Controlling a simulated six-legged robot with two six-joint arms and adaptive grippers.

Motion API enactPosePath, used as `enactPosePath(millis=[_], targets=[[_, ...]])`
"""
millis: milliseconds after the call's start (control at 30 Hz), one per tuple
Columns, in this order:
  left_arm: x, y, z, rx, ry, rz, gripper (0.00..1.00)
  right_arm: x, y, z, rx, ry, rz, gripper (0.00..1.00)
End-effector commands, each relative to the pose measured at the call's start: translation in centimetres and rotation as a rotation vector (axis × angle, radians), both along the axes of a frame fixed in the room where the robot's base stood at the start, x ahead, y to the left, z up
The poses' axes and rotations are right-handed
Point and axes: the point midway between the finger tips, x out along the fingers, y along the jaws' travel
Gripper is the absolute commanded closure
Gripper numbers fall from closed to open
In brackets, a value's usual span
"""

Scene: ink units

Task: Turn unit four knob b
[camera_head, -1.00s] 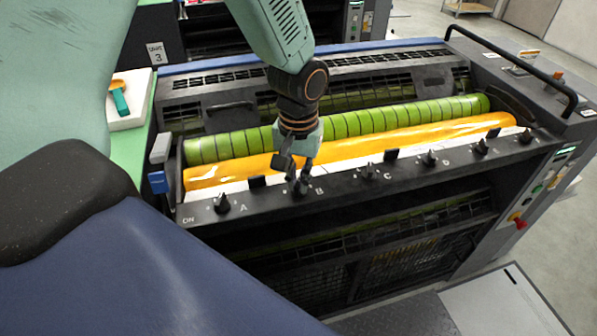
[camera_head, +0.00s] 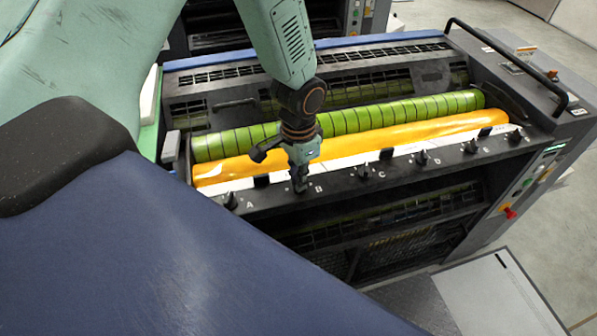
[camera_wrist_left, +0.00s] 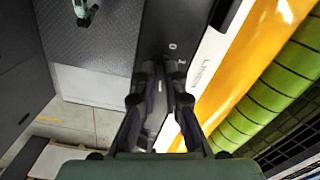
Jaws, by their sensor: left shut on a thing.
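Knob B sits on the dark front rail (camera_head: 335,188) of the ink unit, by the letter B. My left gripper (camera_head: 300,185) points down at it from above. Its fingers are close together around the knob and hide most of it. No unit number is readable on this machine.
Other black knobs line the rail: knob A (camera_head: 231,200) to the left, knob C (camera_head: 364,173) and knob D (camera_head: 421,158) to the right. Behind lie an orange ink roller (camera_head: 400,137) and a green roller (camera_head: 350,121). A black handrail (camera_head: 510,62) rises at the right end.

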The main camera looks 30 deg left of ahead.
Motion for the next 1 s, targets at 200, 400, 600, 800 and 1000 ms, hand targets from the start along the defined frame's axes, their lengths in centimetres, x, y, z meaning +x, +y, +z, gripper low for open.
enactPosePath(millis=[200, 400, 600, 800, 1000], targets=[[0.29, 0.02, 0.18, 0.001, -0.008, -0.032, 1.0, 0.0, 0.0, 0.28, 0.0, 0.0, 0.0, 0.6], [0.32, 0.03, 0.15, 0.001, -0.008, -0.037, 1.0, 0.0, 0.0, 0.27, 0.0, 0.0, 0.0, 0.6], [0.33, 0.03, 0.16, 0.0, -0.009, -0.037, 0.89, 0.0, 0.0, 0.26, 0.0, 0.0, 0.0, 0.6], [0.22, 0.02, 0.09, 0.001, -0.006, -0.035, 0.72, 0.0, 0.0, 0.25, 0.0, 0.0, 0.0, 0.6], [0.13, 0.02, 0.04, 0.001, -0.004, -0.035, 0.67, 0.0, 0.0, 0.25, 0.0, 0.0, 0.0, 0.6]])
